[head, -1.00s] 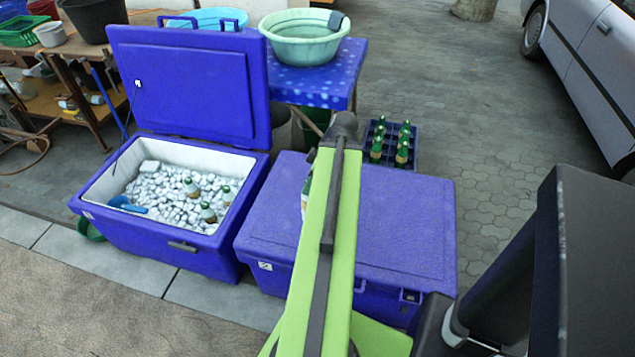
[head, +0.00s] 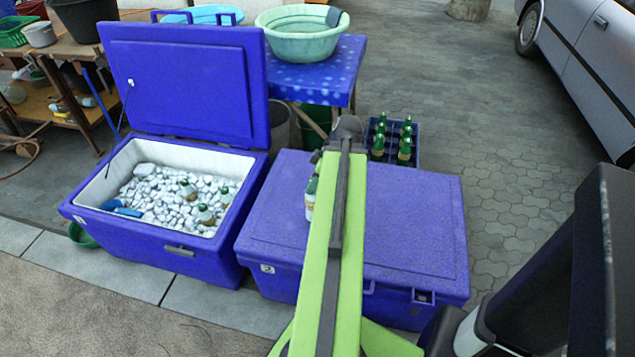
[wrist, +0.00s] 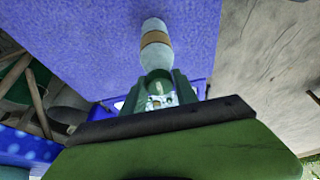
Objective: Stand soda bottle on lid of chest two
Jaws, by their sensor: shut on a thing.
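Chest two (head: 410,215) is a closed blue cooler with a "2" label on its front. A soda bottle (head: 310,200) with a green top and pale label shows upright just left of my green arm, over the left part of the lid. Its right side is hidden by the arm. In the wrist view the bottle (wrist: 154,45) points away from my gripper (wrist: 160,85), which is shut on its neck end, with the blue lid behind it. I cannot tell whether the bottle's base touches the lid.
An open blue chest (head: 170,250) with ice and several bottles stands to the left, its lid raised. A crate of green bottles (head: 416,158) sits behind chest two. A blue table (head: 318,85) with basins stands at the back. The right side of the lid is clear.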

